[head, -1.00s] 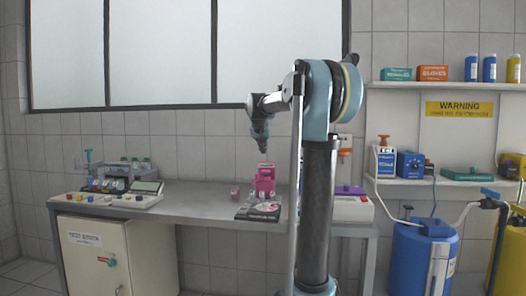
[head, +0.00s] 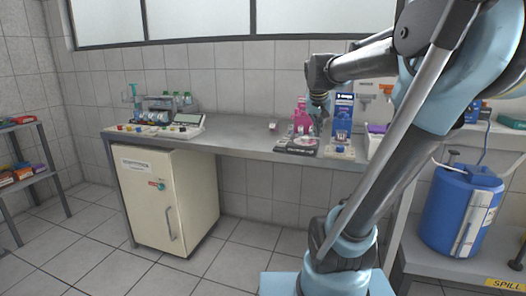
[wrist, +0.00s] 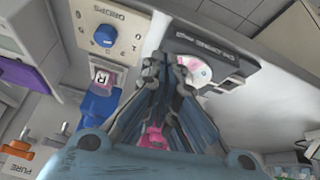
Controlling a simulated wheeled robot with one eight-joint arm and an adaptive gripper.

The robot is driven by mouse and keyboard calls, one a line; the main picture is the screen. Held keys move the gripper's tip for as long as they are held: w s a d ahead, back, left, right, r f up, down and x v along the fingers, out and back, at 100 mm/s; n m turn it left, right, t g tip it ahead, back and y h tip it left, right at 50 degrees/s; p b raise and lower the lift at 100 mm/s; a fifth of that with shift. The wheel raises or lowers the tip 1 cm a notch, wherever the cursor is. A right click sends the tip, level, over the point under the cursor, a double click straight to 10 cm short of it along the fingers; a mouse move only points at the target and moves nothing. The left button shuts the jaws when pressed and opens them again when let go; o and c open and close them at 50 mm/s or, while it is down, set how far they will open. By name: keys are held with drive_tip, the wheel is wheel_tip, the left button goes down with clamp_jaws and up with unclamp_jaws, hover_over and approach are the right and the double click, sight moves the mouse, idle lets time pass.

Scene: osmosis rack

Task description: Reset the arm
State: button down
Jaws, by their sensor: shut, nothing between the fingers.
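My arm reaches in from the right. My gripper (head: 319,108) points down over the right part of the grey bench (head: 235,131), close to a pink device (head: 301,118) on a black base (head: 296,147). In the wrist view my gripper's fingers (wrist: 166,62) are together with nothing between them. There the black base (wrist: 226,62) with a round white and pink spot lies just beyond the tips, and part of the pink device (wrist: 153,137) shows between the finger links. I cannot tell whether the fingers touch anything.
A blue device (head: 343,108) stands right of the pink one. A control panel (head: 186,122) and bottles occupy the bench's left. A cream cabinet (head: 165,199) is below. A blue drum (head: 457,214) stands right. The bench middle is clear.

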drive_tip(key=s+a+f+n+g+y, duration=0.1)
drive_tip(key=s+a+f+n+g, duration=0.1)
drive_tip(key=s+f, duration=2)
drive_tip(key=shift+s+f+g+y, duration=0.15)
drive_tip(key=shift+s+g+y, duration=0.3)
drive_tip(key=shift+s, duration=0.8)
drive_tip(key=shift+w+f, duration=0.2)
drive_tip(key=shift+w, duration=0.3)
